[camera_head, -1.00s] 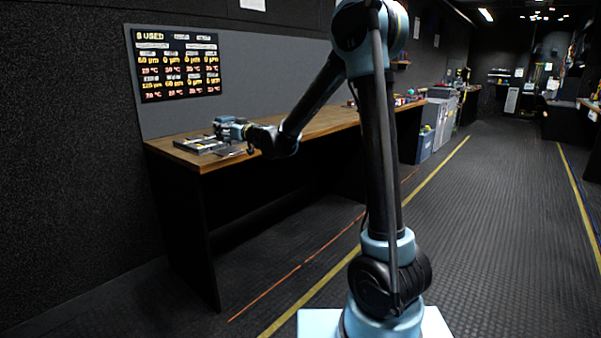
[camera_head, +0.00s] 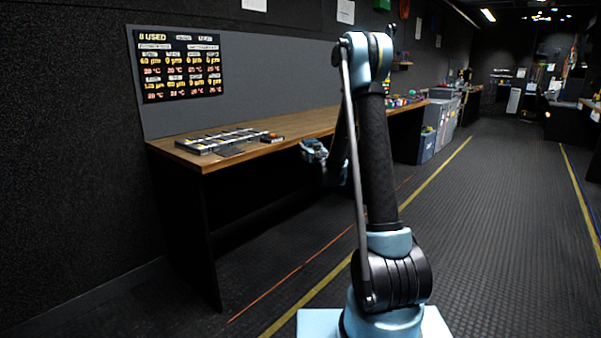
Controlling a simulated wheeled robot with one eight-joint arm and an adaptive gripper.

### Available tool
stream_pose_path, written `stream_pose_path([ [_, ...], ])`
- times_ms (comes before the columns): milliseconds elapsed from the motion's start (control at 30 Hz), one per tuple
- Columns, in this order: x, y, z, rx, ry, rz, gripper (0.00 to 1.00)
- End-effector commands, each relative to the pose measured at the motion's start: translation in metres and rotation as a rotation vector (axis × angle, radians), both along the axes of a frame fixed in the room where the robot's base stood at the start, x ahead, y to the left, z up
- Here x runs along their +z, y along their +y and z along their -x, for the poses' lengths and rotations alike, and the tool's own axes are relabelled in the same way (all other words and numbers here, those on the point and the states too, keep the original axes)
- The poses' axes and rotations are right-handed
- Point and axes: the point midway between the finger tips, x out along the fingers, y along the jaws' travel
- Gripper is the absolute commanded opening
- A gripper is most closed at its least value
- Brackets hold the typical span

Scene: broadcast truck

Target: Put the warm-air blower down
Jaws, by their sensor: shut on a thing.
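My gripper (camera_head: 313,150) is small and far off, just in front of the wooden bench's (camera_head: 330,121) front edge and partly behind my arm. It is shut on the warm-air blower, but the blower's shape cannot be told apart from the gripper at this size. A flat panel or tray with pale sections (camera_head: 222,139) lies on the left end of the bench top, left of my gripper. A small dark item with an orange-red mark (camera_head: 272,138) lies at the panel's right end.
A lit display board (camera_head: 180,64) is on the wall behind the bench. Small colourful items (camera_head: 402,101) sit at the bench's far end, and grey cabinets (camera_head: 440,115) stand beyond it. The bench top right of the panel is mostly clear. The floor aisle on the right is open.

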Motion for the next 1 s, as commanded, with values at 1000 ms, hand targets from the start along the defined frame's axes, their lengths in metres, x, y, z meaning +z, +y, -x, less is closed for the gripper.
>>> stream_pose_path([
  [1000,-0.049,-0.141,-0.01,-0.218,-0.011,-0.001,0.18],
])
